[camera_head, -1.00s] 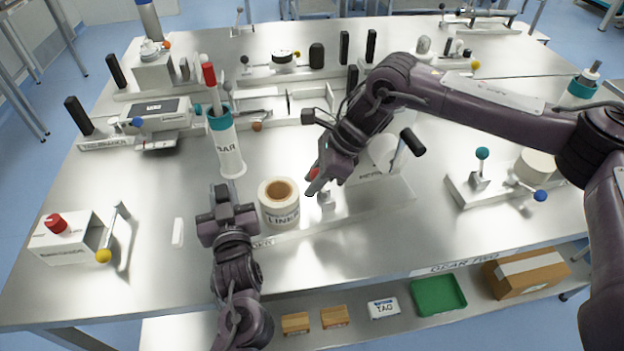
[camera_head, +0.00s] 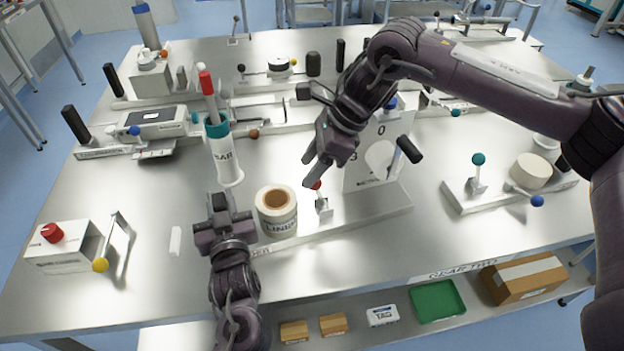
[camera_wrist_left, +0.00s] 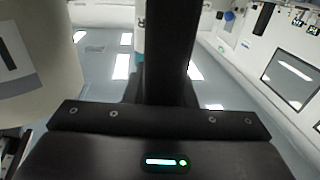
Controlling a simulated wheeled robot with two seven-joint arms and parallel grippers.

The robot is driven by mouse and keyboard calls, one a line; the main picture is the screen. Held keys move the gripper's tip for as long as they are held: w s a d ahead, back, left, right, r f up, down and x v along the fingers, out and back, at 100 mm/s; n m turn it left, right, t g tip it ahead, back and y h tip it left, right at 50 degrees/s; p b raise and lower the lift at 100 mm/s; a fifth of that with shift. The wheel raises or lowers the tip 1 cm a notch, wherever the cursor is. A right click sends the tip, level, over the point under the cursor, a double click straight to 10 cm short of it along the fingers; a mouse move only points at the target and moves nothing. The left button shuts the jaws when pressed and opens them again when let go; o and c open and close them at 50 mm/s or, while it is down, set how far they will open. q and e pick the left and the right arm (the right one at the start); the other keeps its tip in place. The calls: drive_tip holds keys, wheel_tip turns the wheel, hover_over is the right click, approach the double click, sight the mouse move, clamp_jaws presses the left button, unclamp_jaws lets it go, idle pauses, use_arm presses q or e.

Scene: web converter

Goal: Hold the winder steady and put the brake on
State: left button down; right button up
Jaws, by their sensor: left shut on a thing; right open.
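The winder's pale base (camera_head: 345,224) lies along the front of the table. It carries a white roll (camera_head: 277,212) marked LINER, a small lever with a red knob (camera_head: 317,185) and an upright white panel (camera_head: 366,175). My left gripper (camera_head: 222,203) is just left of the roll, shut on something. In the left wrist view a dark upright bar (camera_wrist_left: 172,50) stands at the jaws, with the roll (camera_wrist_left: 35,60) beside it. I cannot make out where the bar ends. My right gripper (camera_head: 309,170) is open just above the red knob, with no visible grip on it.
A tall white cylinder with a teal rim (camera_head: 224,160) holds a red-tipped stick behind the roll. A white box with a red knob (camera_head: 62,245) stands at the left. Another fixture with a teal knob (camera_head: 478,160) stands at the right.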

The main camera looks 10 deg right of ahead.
drive_tip(key=shift+r, duration=1.65)
drive_tip(key=shift+c, duration=0.4)
